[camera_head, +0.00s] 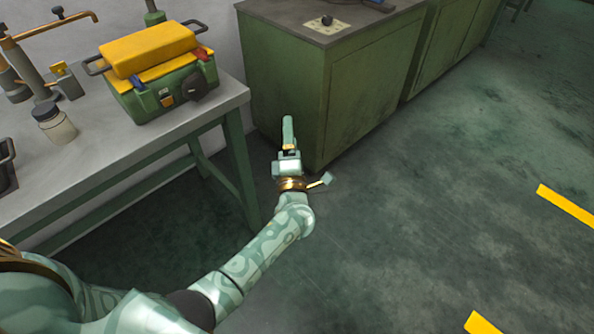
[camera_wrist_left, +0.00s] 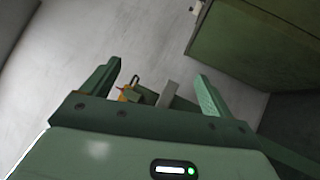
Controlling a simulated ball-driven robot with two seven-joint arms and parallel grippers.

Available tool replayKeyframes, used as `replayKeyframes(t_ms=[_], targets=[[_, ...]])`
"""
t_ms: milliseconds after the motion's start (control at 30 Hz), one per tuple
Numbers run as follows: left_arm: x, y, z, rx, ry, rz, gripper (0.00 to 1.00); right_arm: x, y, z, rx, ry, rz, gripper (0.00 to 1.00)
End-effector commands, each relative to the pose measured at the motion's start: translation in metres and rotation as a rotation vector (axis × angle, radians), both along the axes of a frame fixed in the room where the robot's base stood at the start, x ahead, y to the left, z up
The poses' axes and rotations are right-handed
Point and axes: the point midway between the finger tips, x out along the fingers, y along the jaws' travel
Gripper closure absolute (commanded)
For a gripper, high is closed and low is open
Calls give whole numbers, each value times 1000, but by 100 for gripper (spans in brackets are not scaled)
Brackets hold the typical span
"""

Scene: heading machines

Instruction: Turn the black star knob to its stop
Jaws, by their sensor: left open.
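The black star knob (camera_head: 194,86) is on the front right of a green machine with a yellow top (camera_head: 150,55), on the grey bench at the left; its turn position is too small to tell. My left gripper (camera_head: 288,128) is held out in the air right of the bench, in front of the green cabinet, well apart from the knob. In the left wrist view its two fingers (camera_wrist_left: 160,78) stand wide apart with nothing held. Small green and yellow parts (camera_wrist_left: 128,94) show beyond them; I cannot make out the knob there. My right gripper is not in view.
The grey bench (camera_head: 120,158) also holds a lidded jar (camera_head: 56,122) and a brass-and-metal device (camera_head: 35,75). A green cabinet (camera_head: 360,105) stands behind my left gripper, with a small black knob on a pale plate (camera_head: 326,24) on top. The floor at the right is open.

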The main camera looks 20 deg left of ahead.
Motion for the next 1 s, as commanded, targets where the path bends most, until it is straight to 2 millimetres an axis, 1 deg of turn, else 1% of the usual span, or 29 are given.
replayKeyframes(t_ms=[33, 133, 200, 300, 400, 600, 1000], targets=[[-5, -5, -13, 42, 33, -21, 14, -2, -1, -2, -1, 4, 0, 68], [-16, -15, -33, 123, 89, -64, 14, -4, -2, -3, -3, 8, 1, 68], [-24, -17, -45, 136, 111, -76, 14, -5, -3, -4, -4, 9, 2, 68], [-33, -19, -59, 155, 137, -94, 14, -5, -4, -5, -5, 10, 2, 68], [-40, -21, -69, 168, 156, -107, 14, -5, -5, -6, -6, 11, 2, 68], [-46, -22, -77, 178, 171, -117, 14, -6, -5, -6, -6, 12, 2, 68], [-45, -22, -75, 177, 169, -116, 14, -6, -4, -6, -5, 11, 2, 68]])
